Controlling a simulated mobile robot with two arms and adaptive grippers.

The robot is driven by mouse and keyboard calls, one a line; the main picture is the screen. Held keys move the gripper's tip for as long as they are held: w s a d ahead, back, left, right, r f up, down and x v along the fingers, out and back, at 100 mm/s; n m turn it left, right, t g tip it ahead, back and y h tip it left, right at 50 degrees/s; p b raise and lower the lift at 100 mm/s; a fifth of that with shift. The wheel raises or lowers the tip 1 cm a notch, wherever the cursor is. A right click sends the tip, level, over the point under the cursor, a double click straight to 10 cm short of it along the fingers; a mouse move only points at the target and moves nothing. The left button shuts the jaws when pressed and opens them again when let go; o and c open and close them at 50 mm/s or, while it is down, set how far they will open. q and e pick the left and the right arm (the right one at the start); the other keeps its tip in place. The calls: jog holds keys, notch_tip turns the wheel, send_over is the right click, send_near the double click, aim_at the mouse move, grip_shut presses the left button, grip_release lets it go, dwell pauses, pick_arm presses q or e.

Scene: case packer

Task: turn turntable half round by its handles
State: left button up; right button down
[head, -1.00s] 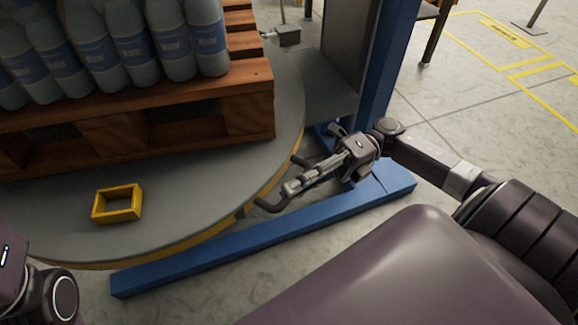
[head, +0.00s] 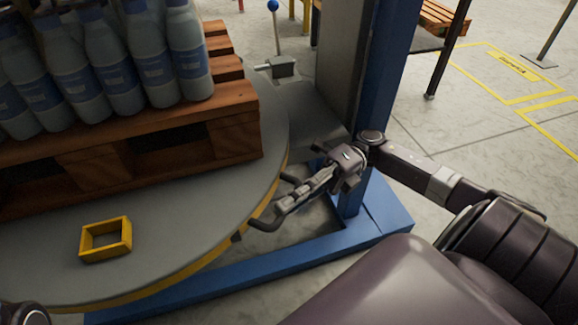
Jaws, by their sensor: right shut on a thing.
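The turntable (head: 190,235) is a large grey disc with a yellow rim, filling the left of the head view. It carries a wooden pallet (head: 235,135) of blue-labelled bottles (head: 190,50). A dark bar handle (head: 262,227) sticks out from its right edge. My right gripper (head: 288,206) is shut on this handle, low beside the rim. The fingers hide part of the handle. Of my left arm only a rounded piece shows at the bottom left corner; its gripper is out of view.
A yellow open frame (head: 92,256) lies on the disc's near part. A blue post (head: 385,95) with blue floor beams (head: 250,268) stands close to my right gripper. A lever with a blue knob (head: 273,6) is behind. Open floor with yellow markings lies at the right.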

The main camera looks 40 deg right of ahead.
jog(key=c, duration=2)
grip_release()
jog(key=shift+o, duration=0.2)
